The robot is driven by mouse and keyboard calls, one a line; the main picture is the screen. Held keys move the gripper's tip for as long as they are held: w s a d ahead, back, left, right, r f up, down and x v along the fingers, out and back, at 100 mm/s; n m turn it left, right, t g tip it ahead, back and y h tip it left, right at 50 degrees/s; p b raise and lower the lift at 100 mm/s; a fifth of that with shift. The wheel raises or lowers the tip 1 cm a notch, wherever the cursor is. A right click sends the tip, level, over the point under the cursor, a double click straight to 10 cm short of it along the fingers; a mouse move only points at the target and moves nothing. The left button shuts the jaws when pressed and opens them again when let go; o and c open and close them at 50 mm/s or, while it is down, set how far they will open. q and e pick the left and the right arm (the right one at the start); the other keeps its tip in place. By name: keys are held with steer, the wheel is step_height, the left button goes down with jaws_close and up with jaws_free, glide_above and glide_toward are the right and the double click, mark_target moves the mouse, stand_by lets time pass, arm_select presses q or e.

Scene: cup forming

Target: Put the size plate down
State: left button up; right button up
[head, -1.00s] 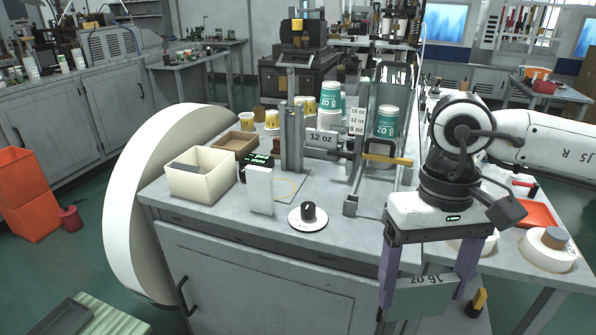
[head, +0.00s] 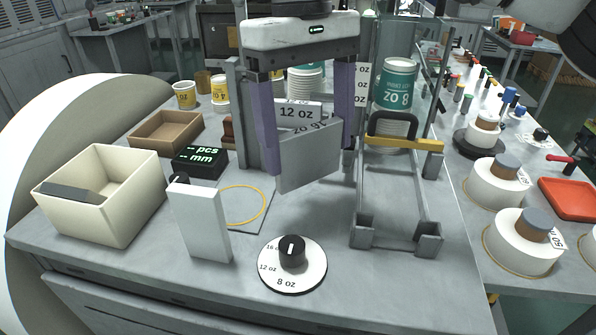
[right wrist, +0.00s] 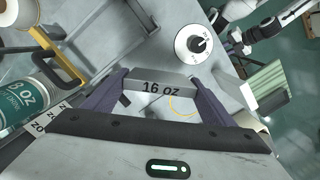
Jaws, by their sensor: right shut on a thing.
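My right gripper (head: 308,135) is shut on the grey size plate (head: 310,158) marked 16 oz, its purple fingers on the plate's two ends. The plate hangs tilted above the bench, in front of the 12 oz plate (head: 297,112) on the machine. The right wrist view shows the size plate (right wrist: 160,87) between the fingers, with its 16 oz label readable. In the head view its label looks upside down. Whether the plate touches anything behind it cannot be told.
A dial (head: 292,262) stands at the bench front, beside a white block (head: 198,222). A cream bin (head: 100,200), a brown tray (head: 166,133) and a black display (head: 199,162) are at left. A cup rack with a yellow bar (head: 405,143) stands right. Some bench is bare around the dial.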

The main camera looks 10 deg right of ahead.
mark_target(309, 180)
steer(key=shift+f, duration=3.1)
steer(key=shift+f, duration=0.1)
steer(key=o, duration=1.1)
steer(key=shift+f, duration=0.1)
